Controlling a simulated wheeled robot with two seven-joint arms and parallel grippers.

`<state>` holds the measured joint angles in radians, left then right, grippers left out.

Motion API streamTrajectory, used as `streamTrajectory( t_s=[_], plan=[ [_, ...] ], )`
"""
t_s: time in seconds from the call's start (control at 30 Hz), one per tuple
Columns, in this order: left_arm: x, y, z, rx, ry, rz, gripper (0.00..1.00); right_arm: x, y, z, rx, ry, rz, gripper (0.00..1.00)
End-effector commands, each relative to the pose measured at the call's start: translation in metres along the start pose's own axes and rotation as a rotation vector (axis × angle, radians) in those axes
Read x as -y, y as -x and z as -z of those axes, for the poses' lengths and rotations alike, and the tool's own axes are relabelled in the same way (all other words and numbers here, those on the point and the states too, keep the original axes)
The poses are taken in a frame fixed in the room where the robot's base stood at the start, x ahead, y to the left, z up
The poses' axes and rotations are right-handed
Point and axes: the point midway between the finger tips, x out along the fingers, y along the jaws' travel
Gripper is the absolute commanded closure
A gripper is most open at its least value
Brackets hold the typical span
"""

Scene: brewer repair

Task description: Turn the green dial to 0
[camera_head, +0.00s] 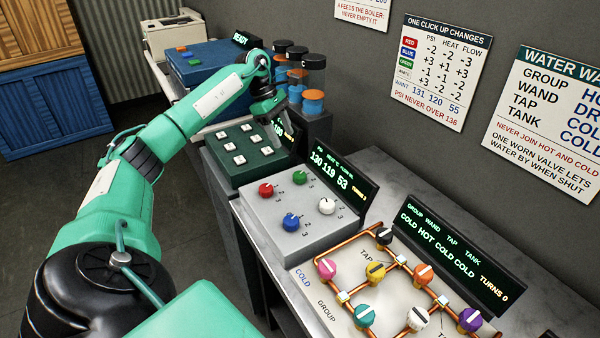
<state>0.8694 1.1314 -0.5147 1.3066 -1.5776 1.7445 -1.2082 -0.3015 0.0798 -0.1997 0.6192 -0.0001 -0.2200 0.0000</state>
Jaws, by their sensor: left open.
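The green dial (301,171) is a small round knob at the back of the grey dial box (262,215), with small numbers printed beside it. Its pointer is too small to read. My right gripper is not in view.
Red (266,190), blue (291,222) and white (327,206) dials share the box. The green button panel (240,150) stands behind it. Copper pipes with coloured valves (375,271) lie at the front right. Wall signs (437,68) hang at right.

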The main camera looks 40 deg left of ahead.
Motion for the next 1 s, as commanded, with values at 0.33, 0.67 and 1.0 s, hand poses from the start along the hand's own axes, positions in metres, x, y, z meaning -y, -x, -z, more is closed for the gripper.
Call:
streamTrajectory(
  t_s=[0.33, 0.67, 1.0],
  plan=[
    [0.001, -0.063, -0.002, 0.002, 0.000, 0.006, 0.43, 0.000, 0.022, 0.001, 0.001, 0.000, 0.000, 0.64],
    [0.001, -0.117, -0.001, 0.002, 0.001, 0.002, 0.43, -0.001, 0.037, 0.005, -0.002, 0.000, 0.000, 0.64],
    [0.000, -0.129, -0.001, 0.001, 0.000, -0.001, 0.43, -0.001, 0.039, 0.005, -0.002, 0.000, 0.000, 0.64]
  ],
)
